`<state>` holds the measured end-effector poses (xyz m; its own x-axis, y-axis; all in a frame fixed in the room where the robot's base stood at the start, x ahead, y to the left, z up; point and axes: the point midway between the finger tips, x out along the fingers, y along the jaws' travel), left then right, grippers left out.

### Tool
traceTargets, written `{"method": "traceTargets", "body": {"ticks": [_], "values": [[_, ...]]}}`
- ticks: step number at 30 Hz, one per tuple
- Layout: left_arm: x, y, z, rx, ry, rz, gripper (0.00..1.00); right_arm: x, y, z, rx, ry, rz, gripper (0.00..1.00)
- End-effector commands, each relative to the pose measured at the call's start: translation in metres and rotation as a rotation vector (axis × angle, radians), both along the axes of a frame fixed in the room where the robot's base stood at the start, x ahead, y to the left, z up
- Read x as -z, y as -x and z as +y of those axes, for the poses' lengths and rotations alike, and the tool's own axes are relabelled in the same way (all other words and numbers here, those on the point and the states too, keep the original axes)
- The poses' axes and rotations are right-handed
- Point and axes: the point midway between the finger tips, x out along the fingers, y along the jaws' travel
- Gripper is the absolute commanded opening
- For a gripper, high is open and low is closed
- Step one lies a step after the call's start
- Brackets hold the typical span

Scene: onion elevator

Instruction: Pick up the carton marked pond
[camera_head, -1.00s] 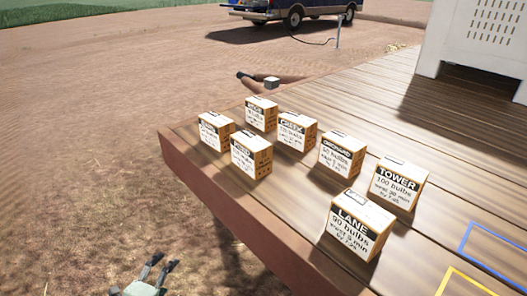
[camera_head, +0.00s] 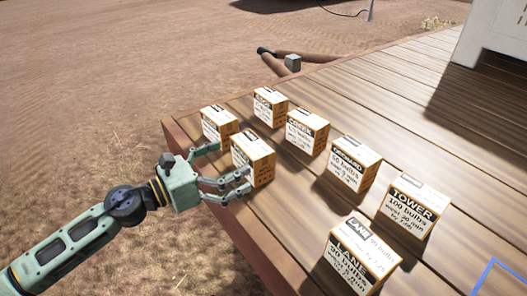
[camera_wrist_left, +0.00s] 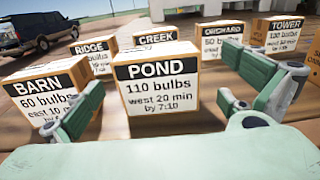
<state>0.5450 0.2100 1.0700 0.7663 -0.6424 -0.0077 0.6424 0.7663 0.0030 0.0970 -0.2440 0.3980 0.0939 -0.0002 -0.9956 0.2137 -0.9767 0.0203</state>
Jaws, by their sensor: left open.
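The carton marked POND (camera_wrist_left: 157,85) is a small tan box with a black-and-white label. It stands upright in the middle of the left wrist view, with its label facing me. In the head view the same carton (camera_head: 254,157) is near the platform's left edge. My left gripper (camera_head: 233,162) is open and empty, its fingers spread at the carton's near side. In the wrist view the fingers (camera_wrist_left: 163,98) show left and right of the carton; I cannot tell if they touch it. My right gripper is not in view.
The BARN carton (camera_head: 219,124) stands close on the left. RIDGE (camera_head: 270,106) and CREEK (camera_head: 307,131) are behind. ORCHARD (camera_head: 352,163), TOWER (camera_head: 414,208) and LANE (camera_head: 362,254) stand to the right. The wooden platform (camera_head: 395,100) has free planks behind the cartons.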

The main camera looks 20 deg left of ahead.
Motion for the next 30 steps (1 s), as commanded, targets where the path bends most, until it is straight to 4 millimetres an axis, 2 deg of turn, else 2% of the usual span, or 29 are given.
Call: {"method": "traceTargets", "body": {"ticks": [3,5,8,12,16,21,27,30], "values": [[-0.004,-0.010,-0.007,0.000,0.003,-0.001,1.00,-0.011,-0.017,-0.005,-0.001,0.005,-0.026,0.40],[-0.003,-0.013,-0.010,0.001,0.002,-0.001,1.00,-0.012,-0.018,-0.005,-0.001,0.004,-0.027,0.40],[-0.001,-0.017,-0.013,0.000,0.002,0.001,1.00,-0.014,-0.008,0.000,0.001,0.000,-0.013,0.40],[-0.003,-0.030,-0.021,0.000,0.006,0.000,1.00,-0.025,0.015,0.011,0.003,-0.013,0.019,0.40],[0.000,-0.048,-0.032,-0.002,0.006,0.001,1.00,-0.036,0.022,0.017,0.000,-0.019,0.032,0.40],[0.004,-0.058,-0.042,0.000,0.004,0.002,1.00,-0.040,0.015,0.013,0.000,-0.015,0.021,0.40],[0.006,-0.058,-0.042,0.000,0.003,0.003,1.00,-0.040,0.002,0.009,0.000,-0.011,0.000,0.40],[0.006,-0.058,-0.042,0.000,0.003,0.003,0.93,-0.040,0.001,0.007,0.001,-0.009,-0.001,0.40]]}}
